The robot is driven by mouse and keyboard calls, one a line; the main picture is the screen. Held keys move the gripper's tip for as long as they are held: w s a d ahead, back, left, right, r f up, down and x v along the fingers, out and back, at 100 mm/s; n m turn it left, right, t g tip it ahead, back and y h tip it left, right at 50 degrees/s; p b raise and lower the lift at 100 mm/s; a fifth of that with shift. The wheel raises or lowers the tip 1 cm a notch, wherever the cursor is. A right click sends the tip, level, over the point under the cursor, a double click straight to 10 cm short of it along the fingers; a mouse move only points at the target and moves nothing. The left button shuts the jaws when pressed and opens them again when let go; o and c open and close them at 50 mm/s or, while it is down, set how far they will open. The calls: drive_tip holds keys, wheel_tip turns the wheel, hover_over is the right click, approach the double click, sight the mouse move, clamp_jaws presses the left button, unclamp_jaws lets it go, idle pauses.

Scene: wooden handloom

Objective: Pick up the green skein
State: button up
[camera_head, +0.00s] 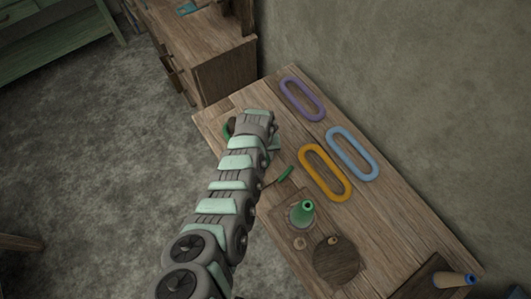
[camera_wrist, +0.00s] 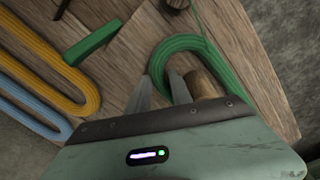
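The green skein (camera_wrist: 182,44) is a looped coil on the wooden table, curving around the fingertips in the wrist view. In the head view only a small green part (camera_head: 228,129) shows beside my arm, which hides the rest. My gripper (camera_wrist: 160,92) is open, its two grey fingers apart over the skein. The skein's left strand appears to run between the fingers, with the right finger inside the loop. I cannot tell whether either finger touches it.
A wooden cylinder (camera_wrist: 200,84) stands close to the right finger. A green-handled tool (camera_wrist: 92,43) lies to the left. Orange (camera_head: 324,172), blue (camera_head: 352,153) and purple (camera_head: 302,98) skeins lie on the table (camera_head: 395,222).

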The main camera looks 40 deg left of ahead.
drive_tip(key=shift+f, duration=0.45)
drive_tip(key=shift+c, duration=0.3)
clamp_jaws()
drive_tip(key=shift+c, duration=0.7)
unclamp_jaws()
clamp_jaws()
drive_tip(key=shift+r, duration=0.1)
